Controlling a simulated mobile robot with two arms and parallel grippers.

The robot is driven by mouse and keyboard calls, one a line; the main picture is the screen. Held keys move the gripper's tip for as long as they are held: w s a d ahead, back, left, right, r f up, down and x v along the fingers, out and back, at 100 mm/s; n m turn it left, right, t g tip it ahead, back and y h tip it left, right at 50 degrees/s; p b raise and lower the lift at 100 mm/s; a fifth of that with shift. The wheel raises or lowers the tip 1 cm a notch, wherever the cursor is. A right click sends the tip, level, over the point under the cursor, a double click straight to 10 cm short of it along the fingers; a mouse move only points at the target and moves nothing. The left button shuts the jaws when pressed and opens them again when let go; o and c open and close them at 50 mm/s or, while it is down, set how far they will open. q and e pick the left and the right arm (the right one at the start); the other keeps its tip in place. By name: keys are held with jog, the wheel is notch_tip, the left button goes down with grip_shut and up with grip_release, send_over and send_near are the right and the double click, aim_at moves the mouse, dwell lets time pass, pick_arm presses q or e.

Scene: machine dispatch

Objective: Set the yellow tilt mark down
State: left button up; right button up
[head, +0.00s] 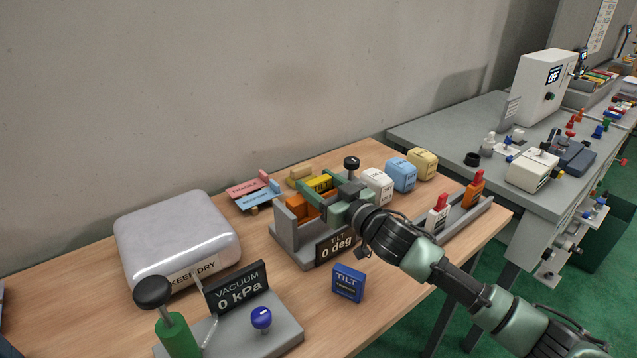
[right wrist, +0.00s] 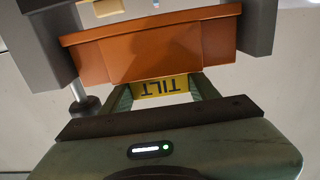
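The yellow tilt mark (head: 319,182) is between the fingers of my right gripper (head: 314,181), over the orange tray of the tilt stand (head: 292,252). In the right wrist view the yellow mark (right wrist: 162,88), lettered TILT, spans the gap between both fingers (right wrist: 163,90). The orange tray (right wrist: 155,50) is just beyond it, and it hides part of the mark's far side. Whether the mark touches the tray is unclear. The stand's sign reads TILT 0 deg. My left gripper is not in view.
A blue TILT block (head: 348,283) lies in front of the stand. A vacuum rig (head: 270,330) and a silver KEEP DRY case (head: 178,240) are at left. White (head: 376,185), blue (head: 401,175) and yellow (head: 423,163) blocks stand behind right. Pink and blue tags (head: 254,200) lie behind left.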

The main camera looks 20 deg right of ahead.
jog(key=o, duration=0.3)
jog(key=shift+o, duration=0.2)
jog(key=shift+r, duration=0.15)
jog(key=b+v, duration=0.2)
jog(key=v, duration=1)
